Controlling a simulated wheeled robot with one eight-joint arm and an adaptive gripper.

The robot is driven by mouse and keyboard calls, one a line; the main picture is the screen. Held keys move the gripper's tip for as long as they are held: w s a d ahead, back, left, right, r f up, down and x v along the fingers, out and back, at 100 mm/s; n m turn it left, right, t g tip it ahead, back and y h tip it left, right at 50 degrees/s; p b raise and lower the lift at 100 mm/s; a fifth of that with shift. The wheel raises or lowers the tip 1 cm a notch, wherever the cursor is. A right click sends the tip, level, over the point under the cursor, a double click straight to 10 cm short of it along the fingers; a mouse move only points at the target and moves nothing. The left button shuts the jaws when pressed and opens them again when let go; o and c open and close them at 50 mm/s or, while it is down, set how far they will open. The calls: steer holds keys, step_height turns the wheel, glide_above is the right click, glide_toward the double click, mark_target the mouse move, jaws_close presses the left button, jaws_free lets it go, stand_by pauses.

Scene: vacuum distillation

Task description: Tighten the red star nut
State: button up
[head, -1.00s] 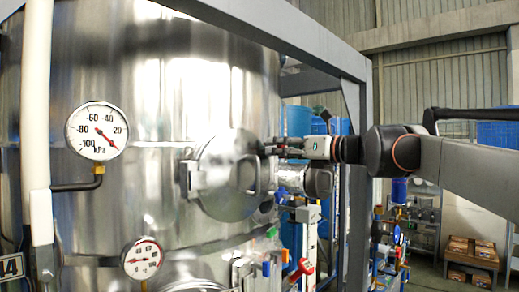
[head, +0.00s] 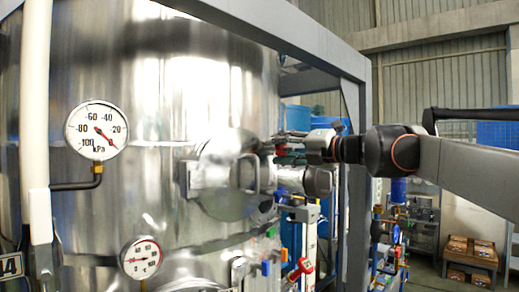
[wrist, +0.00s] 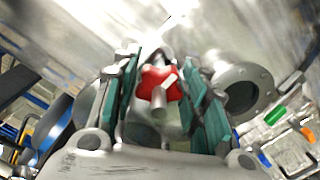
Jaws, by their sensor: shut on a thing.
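The red star nut (wrist: 154,84) shows in the wrist view between the two green-padded fingers of my gripper (wrist: 162,80), with a pale metal stud pointing from its middle toward the camera. My gripper is shut on the nut. In the head view my gripper (head: 284,147) is at the right edge of the round hatch (head: 228,175) on the steel tank (head: 150,60). A small reddish patch by the fingers is all that shows of the nut there.
A flanged pipe stub (wrist: 242,88) is close to the right finger in the wrist view. In the head view a port (head: 318,182) sits just below my gripper. A grey frame post (head: 357,170) stands right of it. Coloured valve handles are below.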

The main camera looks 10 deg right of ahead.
steer(key=shift+f+m, duration=0.1)
steer(key=shift+m, duration=0.4)
steer(key=o, duration=1.1)
